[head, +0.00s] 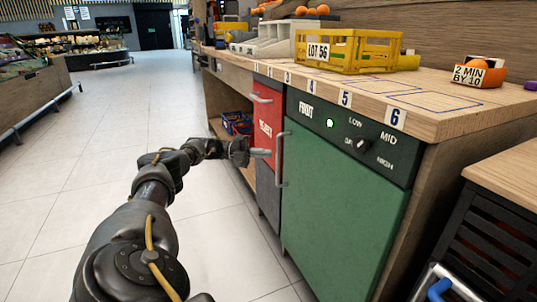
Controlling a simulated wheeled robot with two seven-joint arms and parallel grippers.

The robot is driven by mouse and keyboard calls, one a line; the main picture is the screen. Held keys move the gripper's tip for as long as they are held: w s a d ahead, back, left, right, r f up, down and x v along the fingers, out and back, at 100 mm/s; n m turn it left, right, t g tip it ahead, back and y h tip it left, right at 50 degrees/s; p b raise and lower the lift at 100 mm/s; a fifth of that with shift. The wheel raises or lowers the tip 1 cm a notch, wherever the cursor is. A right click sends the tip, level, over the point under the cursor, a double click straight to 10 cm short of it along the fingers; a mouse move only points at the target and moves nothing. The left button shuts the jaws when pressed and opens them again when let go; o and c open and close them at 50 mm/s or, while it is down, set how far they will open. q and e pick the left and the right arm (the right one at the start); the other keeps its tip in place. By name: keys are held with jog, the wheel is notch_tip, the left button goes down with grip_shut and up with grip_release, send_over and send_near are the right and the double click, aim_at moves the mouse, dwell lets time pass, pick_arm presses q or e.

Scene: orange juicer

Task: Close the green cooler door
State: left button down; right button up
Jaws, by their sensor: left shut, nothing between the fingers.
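The green cooler door (340,215) is on the front of the counter, below a dark panel (355,140) with a knob and a lit green lamp. It looks flush or nearly flush with the panel; I cannot tell if a small gap is left. Its grey vertical handle (281,160) is on the left edge. My right gripper is not in view.
A wood-topped dark cabinet (505,220) stands at right. The tiled floor (120,130) at left is clear.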

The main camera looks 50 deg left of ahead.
pick_arm(q)
jog(key=v, duration=0.6)
jog(key=shift+s, duration=0.1)
dwell(0.3)
